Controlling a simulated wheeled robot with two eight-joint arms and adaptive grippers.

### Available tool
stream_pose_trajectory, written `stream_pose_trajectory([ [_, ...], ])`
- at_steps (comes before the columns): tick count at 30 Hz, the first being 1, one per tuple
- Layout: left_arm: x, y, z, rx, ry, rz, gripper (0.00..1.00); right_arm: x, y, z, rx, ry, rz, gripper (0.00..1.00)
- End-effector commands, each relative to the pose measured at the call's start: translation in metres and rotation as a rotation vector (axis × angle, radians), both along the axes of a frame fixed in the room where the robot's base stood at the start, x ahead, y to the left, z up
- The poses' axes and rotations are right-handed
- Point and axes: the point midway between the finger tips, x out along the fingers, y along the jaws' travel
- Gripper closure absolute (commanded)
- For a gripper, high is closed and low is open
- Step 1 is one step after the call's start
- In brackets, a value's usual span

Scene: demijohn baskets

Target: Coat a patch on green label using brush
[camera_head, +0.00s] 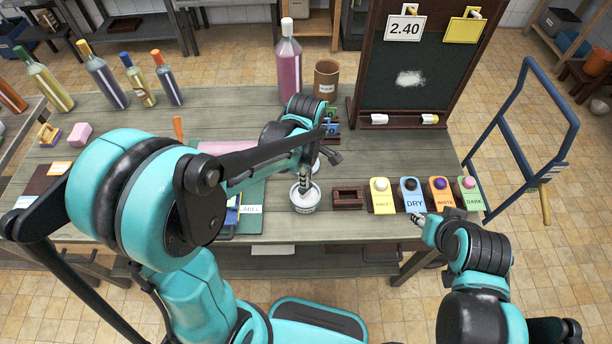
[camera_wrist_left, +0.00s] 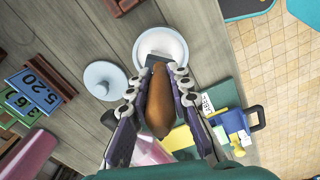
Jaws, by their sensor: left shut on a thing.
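My left gripper (camera_head: 304,178) is shut on the brown wooden handle of the brush (camera_wrist_left: 158,105), which fills the middle of the left wrist view. The brush's dark end (camera_wrist_left: 158,62) reaches over the white pot (camera_wrist_left: 150,36); I cannot tell whether it touches the contents. In the head view the pot (camera_head: 305,204) stands at the table's front, just below the gripper. A green board (camera_head: 256,190) lies left of the pot with a white "LABEL" tag and blue and yellow pieces, partly behind my left arm. I cannot single out a green label. My right gripper (camera_head: 420,219) is by the "DRY" card.
A small brown tray (camera_head: 348,197) and several coloured knob cards (camera_head: 411,195) line the front right. A pink bottle (camera_head: 289,66), brown cup (camera_head: 326,79) and chalkboard (camera_head: 414,65) stand behind. Table between chalkboard and cards is clear.

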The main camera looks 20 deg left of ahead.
Motion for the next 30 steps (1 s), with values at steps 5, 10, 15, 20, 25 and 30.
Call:
stream_pose_trajectory([
  [5,0.000,0.000,0.019,0.000,0.000,0.000,1.00,0.000,0.000,0.016,0.000,0.000,0.000,0.60],
  [10,0.000,0.000,0.034,0.000,0.000,0.000,1.00,0.000,0.000,0.026,0.000,0.000,0.000,0.60],
  [15,0.000,0.000,0.048,0.000,-0.001,0.000,1.00,0.000,0.000,0.037,0.000,0.000,0.000,0.60],
  [20,0.000,0.000,0.059,0.000,-0.001,0.000,1.00,0.000,0.000,0.045,0.000,0.000,0.000,0.60],
  [25,0.000,0.000,0.059,0.000,-0.001,0.000,1.00,0.000,0.000,0.045,0.000,0.000,0.000,0.60],
  [30,0.000,0.000,0.059,0.000,-0.001,0.000,1.00,0.000,0.000,0.045,0.000,0.000,0.000,0.60],
])
